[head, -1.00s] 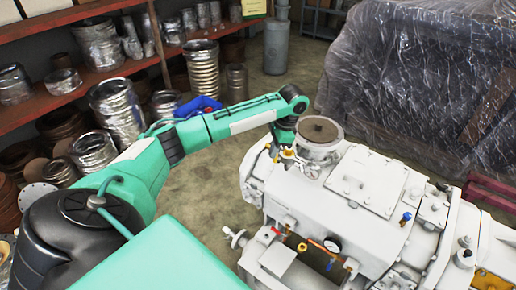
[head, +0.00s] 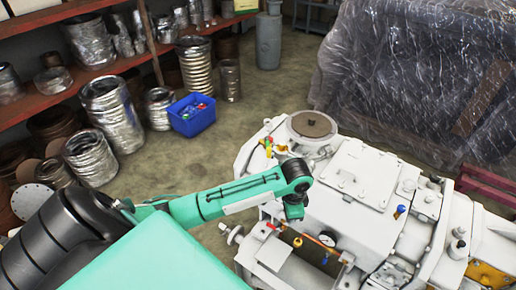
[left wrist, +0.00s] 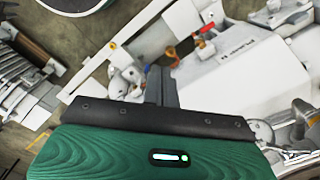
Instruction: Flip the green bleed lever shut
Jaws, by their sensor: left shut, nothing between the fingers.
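A small fitting with green, red and yellow parts (head: 269,148) sits on the left side of the white vacuum pump (head: 345,200), below the round brown-topped flange. The green part looks like the bleed lever, but it is too small to tell its angle. In the left wrist view, a brass fitting (left wrist: 171,54) and a red handle (left wrist: 201,42) show on the pump beyond the fingers. My left gripper (left wrist: 161,82) is shut and empty, apart from these fittings. In the head view my left wrist is over the pump's near left part, and its fingers are hidden. My right gripper is out of view.
A blue bin (head: 191,115) is on the floor at the left, by shelves of metal parts. A plastic-wrapped load (head: 425,80) stands behind the pump.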

